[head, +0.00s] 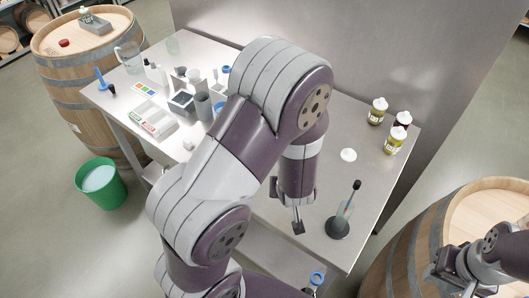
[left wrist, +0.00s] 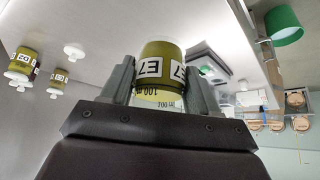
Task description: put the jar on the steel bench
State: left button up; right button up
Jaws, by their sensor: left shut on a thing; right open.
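The jar (left wrist: 160,70), with olive-yellow contents and a label reading E7, is between the fingers of my left gripper (left wrist: 160,88), which is shut on it. In the head view my left gripper (head: 287,208) hangs over the front part of the steel bench (head: 315,160), partly covered by my own arm. The held jar cannot be made out there. How high the jar is above the bench cannot be told. My right gripper (head: 445,265) is open and empty at the lower right, by a barrel.
Lab ware (head: 182,102) crowds the left part. A green bucket (head: 100,183) and wooden barrels (head: 85,60) flank the bench.

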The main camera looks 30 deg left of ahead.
pick_arm(q)
jog(key=w+a+f, duration=0.1)
jog(key=a, duration=0.1)
jog(key=w+a+f, duration=0.4)
jog(key=shift+w+a+f, duration=0.1)
jog(key=shift+w+a, duration=0.1)
jog(key=shift+a, duration=0.2)
jog(key=shift+w+a+f, duration=0.1)
jog(key=shift+a+f, duration=0.1)
notch_tip(320, 180, down, 3)
jog(key=shift+f, duration=0.45)
jog(key=shift+f, duration=0.15)
jog(key=o, duration=1.3)
